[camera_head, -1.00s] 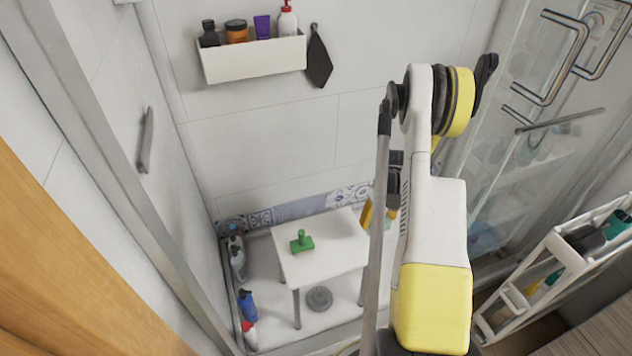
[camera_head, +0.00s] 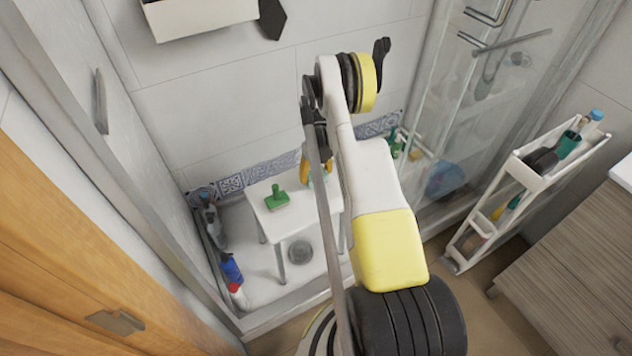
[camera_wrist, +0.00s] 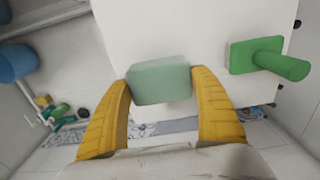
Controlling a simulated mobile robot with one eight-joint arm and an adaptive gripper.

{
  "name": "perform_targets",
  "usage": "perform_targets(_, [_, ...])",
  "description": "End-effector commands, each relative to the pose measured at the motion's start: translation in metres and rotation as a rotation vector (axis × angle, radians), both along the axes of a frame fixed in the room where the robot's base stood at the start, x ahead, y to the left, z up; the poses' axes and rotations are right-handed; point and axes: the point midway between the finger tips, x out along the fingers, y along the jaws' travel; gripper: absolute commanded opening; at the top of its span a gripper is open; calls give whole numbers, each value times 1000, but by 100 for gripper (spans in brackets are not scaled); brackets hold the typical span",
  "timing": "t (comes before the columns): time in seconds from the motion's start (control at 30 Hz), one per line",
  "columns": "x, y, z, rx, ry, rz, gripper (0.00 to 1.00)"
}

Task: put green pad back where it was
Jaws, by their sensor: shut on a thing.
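The pale green pad (camera_wrist: 158,82) is a small block between the two yellow fingers of my gripper (camera_wrist: 160,95) in the wrist view. My gripper is shut on it, with the white stool top (camera_wrist: 200,30) behind. In the head view, my gripper (camera_head: 314,168) shows in part at the right side of the white stool (camera_head: 262,222); my arm hides much of it, and the pad is hard to make out there. A darker green handled tool (camera_head: 277,197) lies on the stool top; it also shows in the wrist view (camera_wrist: 265,58).
A narrow white cart (camera_head: 525,180) with bottles and brushes stands at the right, beside a wooden cabinet (camera_head: 580,255). Several bottles (camera_head: 231,268) line the left edge of the shower floor. A glass door (camera_head: 475,130) stands behind right. A wall shelf (camera_head: 200,14) is above.

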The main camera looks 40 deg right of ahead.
Motion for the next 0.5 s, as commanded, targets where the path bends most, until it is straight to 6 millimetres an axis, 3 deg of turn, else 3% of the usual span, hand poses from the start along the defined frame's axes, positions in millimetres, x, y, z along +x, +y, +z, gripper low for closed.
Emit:
perform_targets(0.17, [0,0,-32,0,0,0,50])
perform_targets(0.5, [0,0,-33,0,0,0,50])
